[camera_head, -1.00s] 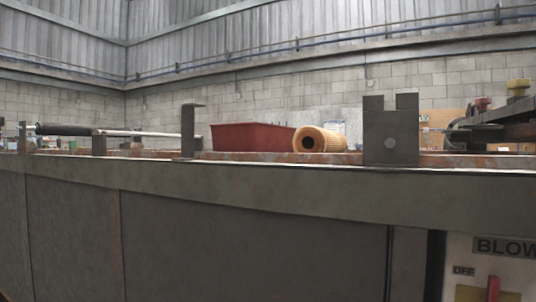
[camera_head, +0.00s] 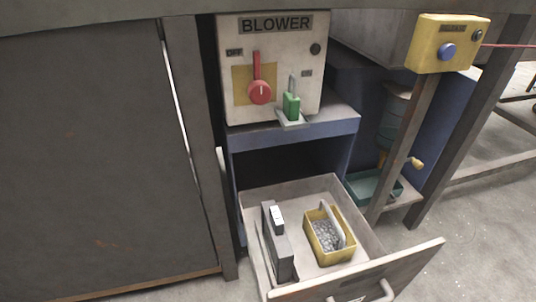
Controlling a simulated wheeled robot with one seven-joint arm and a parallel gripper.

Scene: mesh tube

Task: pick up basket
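A small yellow basket (camera_head: 323,240) with a pale handle arching over it sits inside an open drawer (camera_head: 372,248) low under the bench. It holds grey, lumpy contents. It stands upright in the right part of the drawer, apart from the drawer walls. My gripper is not in view.
A grey upright object (camera_head: 277,243) stands in the drawer to the left of the basket. The drawer's front panel has a handle (camera_head: 375,294). Above are a blower switch box (camera_head: 268,72) and a blue shelf (camera_head: 300,132). A table leg (camera_head: 408,145) stands right; concrete floor (camera_head: 462,232) is clear there.

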